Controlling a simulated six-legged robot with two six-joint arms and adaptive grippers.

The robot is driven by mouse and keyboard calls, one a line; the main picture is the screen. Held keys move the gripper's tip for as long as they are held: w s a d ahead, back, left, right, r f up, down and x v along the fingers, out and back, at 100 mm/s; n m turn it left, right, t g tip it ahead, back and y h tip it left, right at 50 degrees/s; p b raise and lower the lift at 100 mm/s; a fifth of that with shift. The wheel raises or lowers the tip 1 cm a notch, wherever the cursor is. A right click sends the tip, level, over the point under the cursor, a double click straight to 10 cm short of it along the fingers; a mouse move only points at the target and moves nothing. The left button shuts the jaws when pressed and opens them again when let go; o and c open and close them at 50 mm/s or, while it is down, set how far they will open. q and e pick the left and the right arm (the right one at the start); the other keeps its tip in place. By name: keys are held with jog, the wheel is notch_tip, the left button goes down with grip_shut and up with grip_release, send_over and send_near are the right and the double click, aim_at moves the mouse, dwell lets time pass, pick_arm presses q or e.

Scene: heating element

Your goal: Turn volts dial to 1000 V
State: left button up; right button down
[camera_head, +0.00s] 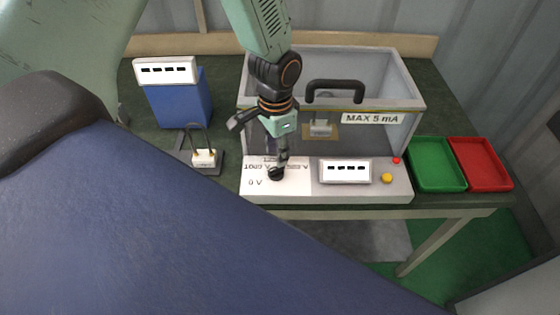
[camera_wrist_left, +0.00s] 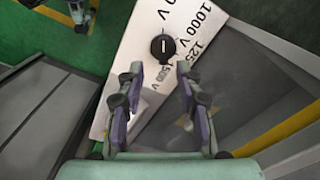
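The volts dial (camera_head: 276,173) is a small black knob on the white label panel (camera_head: 300,181) at the front left of the grey test box. It also shows in the left wrist view (camera_wrist_left: 163,46), with a short white mark on top and printed voltages around it, among them 1000 V. Which value the mark points to is unclear. My left gripper (camera_head: 258,148) is over the panel, with one finger close to the dial. In the wrist view its fingers (camera_wrist_left: 160,80) are spread apart with nothing between them, and the dial lies just beyond the tips.
The clear-lidded box (camera_head: 412,96) with a black handle (camera_head: 335,86) stands behind the panel. Right of the dial are a display (camera_head: 345,171), yellow button (camera_head: 387,178) and red light (camera_head: 396,160). Green (camera_head: 437,185) and red trays (camera_head: 484,183) are right; a blue meter (camera_head: 181,105) is left.

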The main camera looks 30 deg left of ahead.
aim_at(277, 168)
pick_arm(q)
jog(key=f, duration=0.3)
jog(key=w+f, duration=0.1)
jog(key=f, duration=0.1)
jog(key=shift+w+a+f, duration=0.1)
jog(key=shift+a+f, duration=0.15)
jog(key=shift+f, duration=0.25)
jog(key=shift+s+d, duration=0.2)
jog(key=shift+s, duration=0.25)
jog(key=shift+w+a+f, duration=0.1)
jog(key=shift+w+f, duration=0.05)
jog(key=shift+w, duration=0.25)
jog(key=c, duration=0.3)
jog(key=shift+c, duration=1)
jog(key=shift+s+r, duration=0.2)
jog(key=shift+s, duration=0.1)
grip_shut()
jog(key=shift+w, duration=0.1)
